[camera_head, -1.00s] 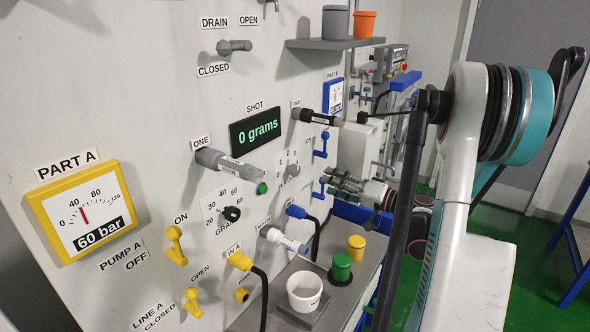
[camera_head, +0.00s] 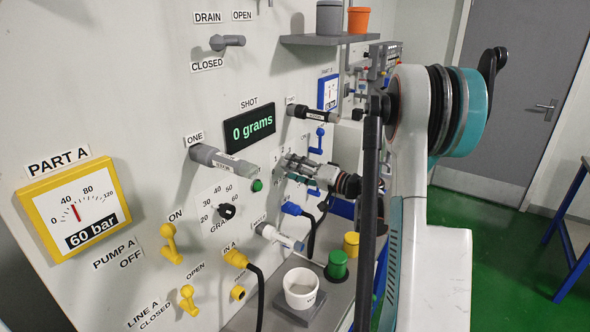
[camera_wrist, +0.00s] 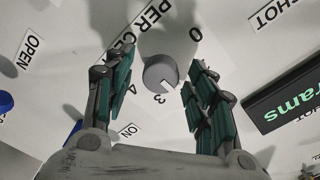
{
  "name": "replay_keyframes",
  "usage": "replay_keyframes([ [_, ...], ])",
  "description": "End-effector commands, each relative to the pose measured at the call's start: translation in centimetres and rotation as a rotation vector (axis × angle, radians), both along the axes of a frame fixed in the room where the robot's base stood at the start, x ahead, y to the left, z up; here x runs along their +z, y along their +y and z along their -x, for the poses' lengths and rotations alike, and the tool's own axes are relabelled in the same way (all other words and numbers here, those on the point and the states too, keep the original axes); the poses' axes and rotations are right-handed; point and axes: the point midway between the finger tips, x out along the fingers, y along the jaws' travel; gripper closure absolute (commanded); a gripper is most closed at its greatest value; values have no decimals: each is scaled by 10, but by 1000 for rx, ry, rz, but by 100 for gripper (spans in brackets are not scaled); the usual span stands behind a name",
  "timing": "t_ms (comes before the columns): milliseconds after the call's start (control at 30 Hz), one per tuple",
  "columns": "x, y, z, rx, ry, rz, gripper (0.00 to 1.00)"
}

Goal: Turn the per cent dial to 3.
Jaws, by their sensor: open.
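The per cent dial (camera_wrist: 158,70) is a small round grey knob on the panel, with a white pointer mark at its lower right edge in the wrist view. The mark points near the printed 3 (camera_wrist: 160,99), slightly to its right; whether it is exactly on it I cannot tell. The 0 and the 4 also show around the dial. My gripper (camera_wrist: 158,76) is open, one green-padded finger on each side of the dial, with gaps visible. In the head view my gripper (camera_head: 284,163) reaches to the panel and hides the dial.
The shot display (camera_head: 250,127) reads 0 grams. The black grams dial (camera_head: 227,211) is below left. A white cup (camera_head: 301,290) stands on the shelf below.

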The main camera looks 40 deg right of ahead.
Motion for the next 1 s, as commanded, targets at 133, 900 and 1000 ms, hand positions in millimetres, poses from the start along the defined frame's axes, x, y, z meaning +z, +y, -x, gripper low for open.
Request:
replay_keyframes([
  [133, 0, 0, 0, 0, 0, 0, 58],
  [900, -2, 0, 0, 0, 58, -166, 93],
  [1000, -2, 0, 0, 0, 85, -244, 93],
])
